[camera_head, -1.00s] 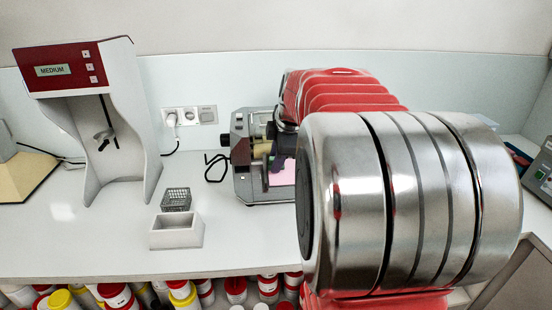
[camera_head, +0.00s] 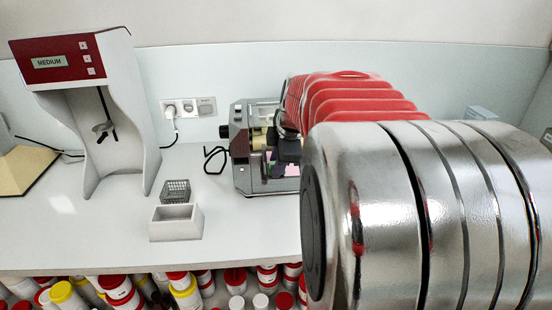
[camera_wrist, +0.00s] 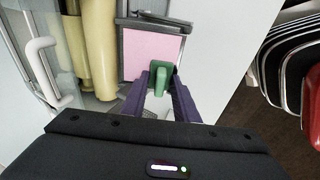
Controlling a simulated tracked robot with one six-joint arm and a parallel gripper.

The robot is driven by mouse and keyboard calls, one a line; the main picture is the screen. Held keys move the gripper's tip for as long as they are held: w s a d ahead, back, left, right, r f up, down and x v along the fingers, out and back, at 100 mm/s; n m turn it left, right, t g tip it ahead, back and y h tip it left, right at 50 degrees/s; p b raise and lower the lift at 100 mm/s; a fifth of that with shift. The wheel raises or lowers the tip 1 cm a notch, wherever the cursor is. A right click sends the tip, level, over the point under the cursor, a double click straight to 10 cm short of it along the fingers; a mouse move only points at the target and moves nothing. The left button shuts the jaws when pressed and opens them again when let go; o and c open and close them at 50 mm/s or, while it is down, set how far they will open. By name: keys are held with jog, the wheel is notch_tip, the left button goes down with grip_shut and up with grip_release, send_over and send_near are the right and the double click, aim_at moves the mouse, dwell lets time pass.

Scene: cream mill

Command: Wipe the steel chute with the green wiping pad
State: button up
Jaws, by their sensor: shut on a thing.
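In the wrist view my gripper (camera_wrist: 160,83) has dark purple fingers, shut on the green wiping pad (camera_wrist: 160,72). The pad is over the near edge of a pink panel (camera_wrist: 150,52) in a grey metal frame; I cannot tell whether it touches. Cream rollers (camera_wrist: 97,45) of the mill are left of the pad. A grey metal piece shows beneath the fingers, mostly hidden; I cannot tell for sure which part is the steel chute. In the head view the mill (camera_head: 240,150) stands on the counter, and my arm hides its right side; my gripper (camera_head: 287,152) is dark there.
A white container (camera_head: 176,222) and a wire basket (camera_head: 176,190) are left of the mill. A dispenser labelled MEDIUM (camera_head: 65,62) stands further left. A black cable loops beside the mill. Lidded jars (camera_head: 180,285) fill the space below the counter. A white handle (camera_wrist: 42,70) is left in the wrist view.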

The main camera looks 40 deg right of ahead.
jog(key=shift+s+a+f, duration=0.1)
jog(key=shift+s+a, duration=0.05)
jog(key=shift+s, duration=0.05)
notch_tip(320, 180, up, 8)
jog(key=s, duration=0.1)
jog(key=shift+a, duration=0.35)
dwell(0.7)
jog(key=shift+f, duration=0.1)
jog(key=d, duration=0.1)
jog(key=d+r, duration=0.1)
jog(key=d, duration=0.1)
jog(key=d+r, duration=0.1)
jog(key=shift+s+d+r, duration=0.15)
jog(key=shift+s+d, duration=0.05)
jog(key=shift+s, duration=0.1)
jog(key=shift+f, duration=0.2)
